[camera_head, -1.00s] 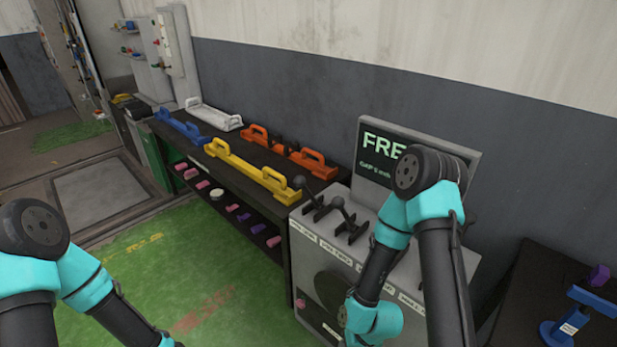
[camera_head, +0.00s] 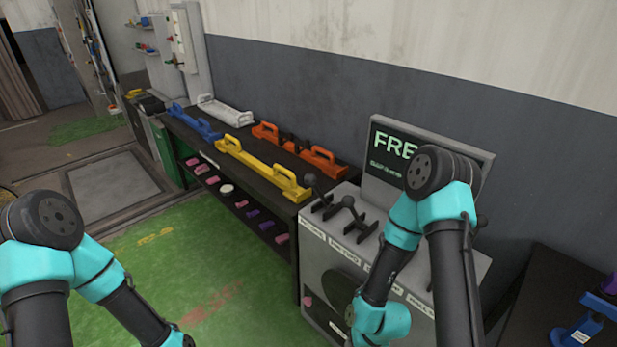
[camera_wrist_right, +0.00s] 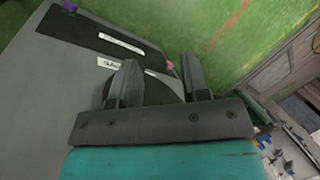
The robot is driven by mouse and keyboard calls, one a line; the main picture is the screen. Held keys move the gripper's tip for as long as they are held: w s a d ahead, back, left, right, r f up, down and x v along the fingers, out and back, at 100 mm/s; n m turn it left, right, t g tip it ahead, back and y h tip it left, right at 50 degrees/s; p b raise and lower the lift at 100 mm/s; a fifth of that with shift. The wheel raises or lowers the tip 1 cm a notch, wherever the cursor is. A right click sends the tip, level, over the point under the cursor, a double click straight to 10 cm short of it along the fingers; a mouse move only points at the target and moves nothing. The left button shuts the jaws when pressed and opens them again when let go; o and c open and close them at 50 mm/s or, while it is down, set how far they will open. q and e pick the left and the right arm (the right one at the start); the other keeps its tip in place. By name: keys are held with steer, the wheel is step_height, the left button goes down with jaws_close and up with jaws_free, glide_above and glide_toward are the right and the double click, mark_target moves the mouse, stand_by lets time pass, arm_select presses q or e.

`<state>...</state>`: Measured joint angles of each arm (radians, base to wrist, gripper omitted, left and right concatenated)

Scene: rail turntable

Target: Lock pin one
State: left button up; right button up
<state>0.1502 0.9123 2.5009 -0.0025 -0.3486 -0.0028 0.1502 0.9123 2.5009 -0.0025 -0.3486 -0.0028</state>
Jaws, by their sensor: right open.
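A grey control cabinet (camera_head: 316,268) stands in the middle of the head view with black levers on its top. Two levers show clearly, a left one (camera_head: 319,197) and one beside it (camera_head: 354,216); others are hidden behind my right arm. White labels (camera_head: 345,250) run along the front edge, too small to read. No part can be clearly identified as pin one. My right gripper (camera_wrist_right: 160,78) is open and empty in the right wrist view, above the cabinet's face with its dark round disc (camera_wrist_right: 152,92). My left gripper is out of frame.
A screen (camera_head: 392,158) reading "FRE...", partly covered, stands behind the levers. A dark bench (camera_head: 215,160) to the left holds yellow (camera_head: 262,166), blue (camera_head: 192,122), white (camera_head: 224,113) and orange handled bars (camera_head: 318,158). A blue stand (camera_head: 590,330) is at lower right. Green floor (camera_head: 220,270) is open in front.

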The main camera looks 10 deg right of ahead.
steer(key=shift+c, duration=0.3)
